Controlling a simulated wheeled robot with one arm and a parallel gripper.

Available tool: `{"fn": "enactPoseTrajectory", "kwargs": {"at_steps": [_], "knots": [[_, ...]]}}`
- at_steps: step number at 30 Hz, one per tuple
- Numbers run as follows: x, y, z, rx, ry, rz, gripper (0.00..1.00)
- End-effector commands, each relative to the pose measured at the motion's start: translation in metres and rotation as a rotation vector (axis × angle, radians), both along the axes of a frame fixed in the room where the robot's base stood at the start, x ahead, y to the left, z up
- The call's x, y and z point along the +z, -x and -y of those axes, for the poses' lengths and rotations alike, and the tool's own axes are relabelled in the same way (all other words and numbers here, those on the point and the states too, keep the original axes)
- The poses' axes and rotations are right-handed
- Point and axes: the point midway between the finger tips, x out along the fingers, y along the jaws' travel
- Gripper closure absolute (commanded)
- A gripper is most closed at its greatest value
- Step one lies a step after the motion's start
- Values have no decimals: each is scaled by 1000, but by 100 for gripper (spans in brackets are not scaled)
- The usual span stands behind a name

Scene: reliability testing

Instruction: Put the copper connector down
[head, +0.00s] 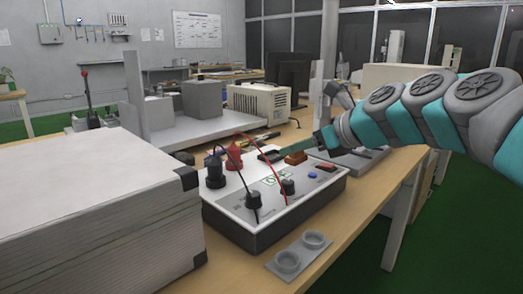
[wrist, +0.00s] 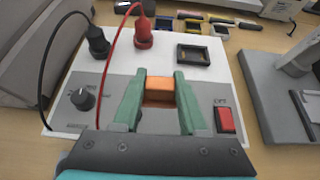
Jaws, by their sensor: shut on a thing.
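The copper connector (wrist: 160,84) is a small orange-brown block between the two green fingers of my gripper (wrist: 158,90) in the wrist view. My gripper is shut on it, with a finger on each side. In the head view the connector (head: 296,158) shows over the far right part of the white-topped test box (head: 235,207). I cannot tell whether it touches the box top. The finger sides hide part of it.
The box carries a dark square socket (wrist: 193,56), a red switch (wrist: 225,120), a black knob (wrist: 82,99), and red (wrist: 143,38) and black (wrist: 97,42) plugs with cables. A large grey case (head: 95,215) stands left. A grey stand (wrist: 275,100) is to the right.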

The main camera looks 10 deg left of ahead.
Motion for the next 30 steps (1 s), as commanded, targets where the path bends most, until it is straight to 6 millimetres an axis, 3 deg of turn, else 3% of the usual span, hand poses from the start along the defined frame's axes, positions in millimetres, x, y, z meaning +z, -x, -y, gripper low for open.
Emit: {"fn": "enactPoseTrajectory", "kwargs": {"at_steps": [21, 30], "knots": [[-12, -117, -50, 0, 2, 0, 100], [-14, -143, -62, 0, 1, 1, 100]]}}
